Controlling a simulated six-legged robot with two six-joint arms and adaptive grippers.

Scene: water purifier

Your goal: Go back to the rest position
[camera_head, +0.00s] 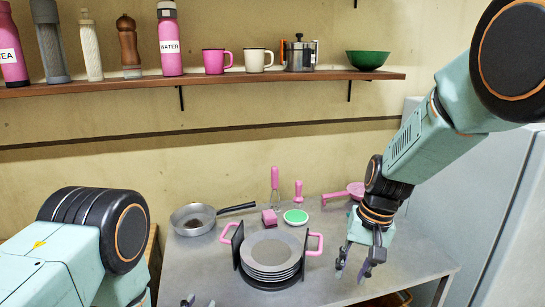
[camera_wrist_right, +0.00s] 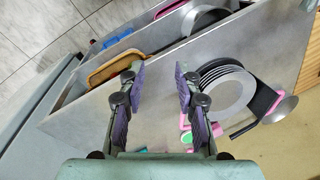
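My right gripper (camera_head: 351,274) hangs over the right part of the grey table (camera_head: 407,272), to the right of the plate rack. Its fingers are apart with nothing between them, as the right wrist view also shows (camera_wrist_right: 160,75). My left gripper (camera_head: 198,301) shows only as two fingertips at the bottom edge of the head view, in front of the table. The tips are apart and no object shows between them; the rest of this gripper is out of frame.
A rack with pink handles (camera_head: 315,243) holds several grey plates (camera_head: 271,248). A pan (camera_head: 193,219), a green-topped item (camera_head: 295,216) and pink utensils (camera_head: 275,180) lie behind it. Bottles, mugs and a green bowl (camera_head: 367,60) stand on the wall shelf (camera_head: 220,78). A grey cabinet (camera_head: 480,190) stands right.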

